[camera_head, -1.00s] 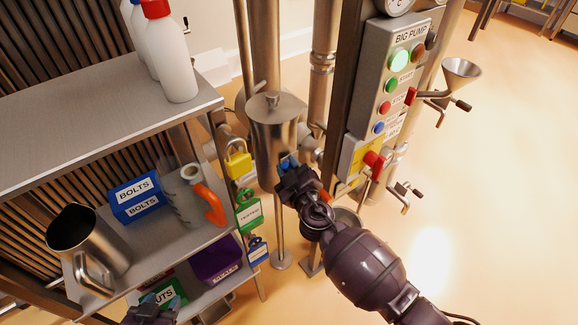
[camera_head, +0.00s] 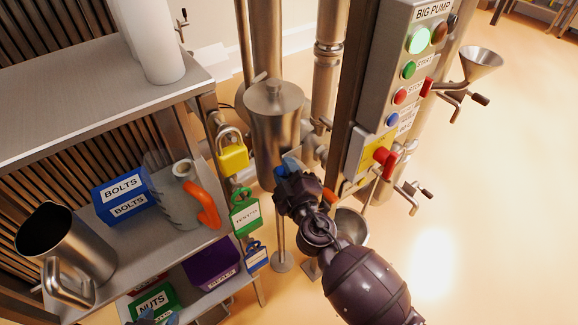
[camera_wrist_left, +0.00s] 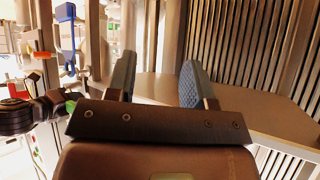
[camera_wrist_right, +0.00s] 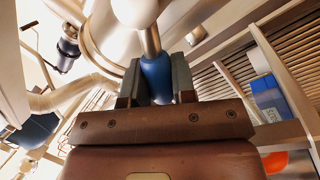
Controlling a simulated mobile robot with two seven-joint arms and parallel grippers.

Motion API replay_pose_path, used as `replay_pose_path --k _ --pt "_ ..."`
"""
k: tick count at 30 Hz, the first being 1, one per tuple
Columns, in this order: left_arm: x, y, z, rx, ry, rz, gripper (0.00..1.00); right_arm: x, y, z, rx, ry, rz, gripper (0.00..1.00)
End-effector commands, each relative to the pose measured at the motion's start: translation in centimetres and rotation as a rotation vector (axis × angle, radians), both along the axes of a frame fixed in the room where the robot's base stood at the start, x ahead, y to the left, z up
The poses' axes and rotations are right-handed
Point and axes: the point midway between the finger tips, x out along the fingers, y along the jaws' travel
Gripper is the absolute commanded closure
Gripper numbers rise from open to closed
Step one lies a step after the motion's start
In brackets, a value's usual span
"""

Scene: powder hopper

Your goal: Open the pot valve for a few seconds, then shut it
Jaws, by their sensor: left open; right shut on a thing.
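The pot (camera_head: 277,130) is a lidded steel cylinder in the middle of the head view. Its blue valve handle (camera_head: 288,164) shows low on its front. My right gripper (camera_head: 292,182) is shut on this blue handle. In the right wrist view the handle (camera_wrist_right: 156,78) sits between the fingers, on a metal stem. Whether the valve is open or shut I cannot tell. My left gripper is barely seen at the bottom edge of the head view. In the left wrist view the left gripper (camera_wrist_left: 158,85) is open and empty.
A shelf (camera_head: 110,105) stands left of the pot, with a steel jug (camera_head: 62,245) and a blue bolts bin (camera_head: 122,193). Yellow (camera_head: 233,155), green (camera_head: 245,213) and blue padlocks hang beside it. A metal bowl (camera_head: 352,226) is below the pot. The pump panel (camera_head: 400,80) stands right.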

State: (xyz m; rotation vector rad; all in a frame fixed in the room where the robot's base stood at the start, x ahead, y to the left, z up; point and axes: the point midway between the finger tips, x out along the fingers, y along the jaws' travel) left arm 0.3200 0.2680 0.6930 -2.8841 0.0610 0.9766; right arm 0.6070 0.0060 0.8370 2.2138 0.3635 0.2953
Motion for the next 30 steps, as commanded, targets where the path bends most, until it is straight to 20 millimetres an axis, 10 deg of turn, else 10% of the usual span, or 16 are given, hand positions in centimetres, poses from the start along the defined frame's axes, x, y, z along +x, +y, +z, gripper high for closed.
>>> replay_pose_path --k 15,30 --pt "-1.8 0.9 -7.5 0.025 0.121 -0.020 0.52 -0.8 0.9 -4.1 -0.382 -0.261 0.003 1.00" --pt "0.4 -0.3 -6.7 0.067 0.051 -0.082 0.52 -0.8 0.9 -4.9 -0.593 -0.420 0.003 1.00"
